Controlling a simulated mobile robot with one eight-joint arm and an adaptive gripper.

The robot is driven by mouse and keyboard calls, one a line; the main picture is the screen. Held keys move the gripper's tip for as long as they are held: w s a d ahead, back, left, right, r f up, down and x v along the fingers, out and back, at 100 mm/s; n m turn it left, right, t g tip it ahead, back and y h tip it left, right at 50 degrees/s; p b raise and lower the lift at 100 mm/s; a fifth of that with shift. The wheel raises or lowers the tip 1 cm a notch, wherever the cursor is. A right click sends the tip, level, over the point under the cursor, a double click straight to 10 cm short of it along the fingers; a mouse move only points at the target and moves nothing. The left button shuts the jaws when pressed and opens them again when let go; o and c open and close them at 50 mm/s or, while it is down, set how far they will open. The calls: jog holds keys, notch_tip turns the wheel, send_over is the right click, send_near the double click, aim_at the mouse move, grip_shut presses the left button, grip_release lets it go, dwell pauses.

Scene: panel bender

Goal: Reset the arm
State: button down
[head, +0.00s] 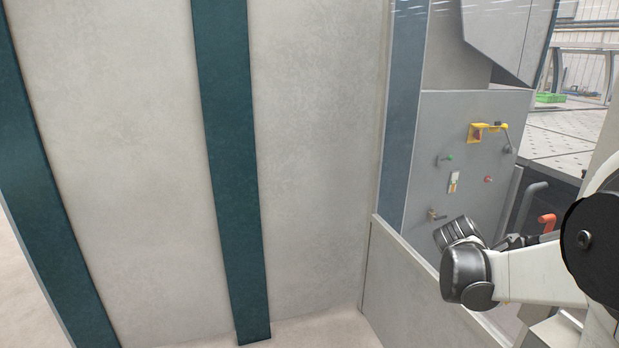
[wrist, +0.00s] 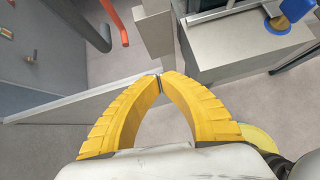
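My gripper (wrist: 160,77) shows in the wrist view with its two yellow ribbed fingers curved inward. The fingertips meet, or very nearly meet, with nothing seen between them. The fingers are above the grey floor, with a low wall edge seen beyond the tips. In the head view my white and black arm reaches in from the right edge, in front of the grey control panel (head: 466,165). The gripper's fingers cannot be made out in that view.
A pale wall with dark teal posts (head: 232,160) fills the head view's left. The panel carries a yellow-mounted switch (head: 477,133) and small buttons. A red-orange bent handle (wrist: 116,22) and a grey one (wrist: 85,25) stick out nearby. A grey cabinet (wrist: 240,45) stands at right.

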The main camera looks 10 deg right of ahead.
jog(key=s+a+m+t+y+b, duration=0.1)
jog(key=a+m, duration=0.5)
jog(key=a, duration=0.6)
jog(key=s+a+m+t+y+b, duration=0.1)
jog(key=s+a+m+t+y, duration=0.2)
jog(key=a, duration=0.9)
jog(key=s+a+m+t+y+b, duration=0.1)
jog(key=s+a+m+t+y, duration=0.1)
jog(key=a+m, duration=0.6)
jog(key=a+t+y, duration=0.1)
jog(key=a+y, duration=0.1)
jog(key=a, duration=0.3)
jog(key=shift+s+m+y, duration=0.3)
jog(key=shift+y, duration=0.1)
jog(key=shift+d+r, duration=0.1)
